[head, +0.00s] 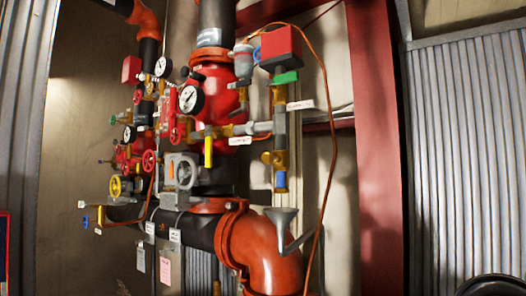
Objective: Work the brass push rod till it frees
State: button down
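Brass-coloured fittings (280,159) show on the vertical drain line at the right of the red valve body (214,98) in the head view. A blue piece is at the lower end of that line. I cannot tell which brass part is the push rod; it is too small or hidden among the fittings. My gripper is not in view.
Pressure gauges (191,99), a yellow handwheel (115,187) and red handwheels crowd the left. A grey funnel (284,217) stands below the fittings, near a large orange elbow (262,252). A thin orange line (333,130) curves down the right side. A red steel column (374,150) stands beyond, before corrugated cladding.

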aim_at(267, 158)
jog(key=z, duration=2.05)
jog(key=k, duration=0.95)
jog(key=u, duration=1.4)
jog(key=i, duration=0.5)
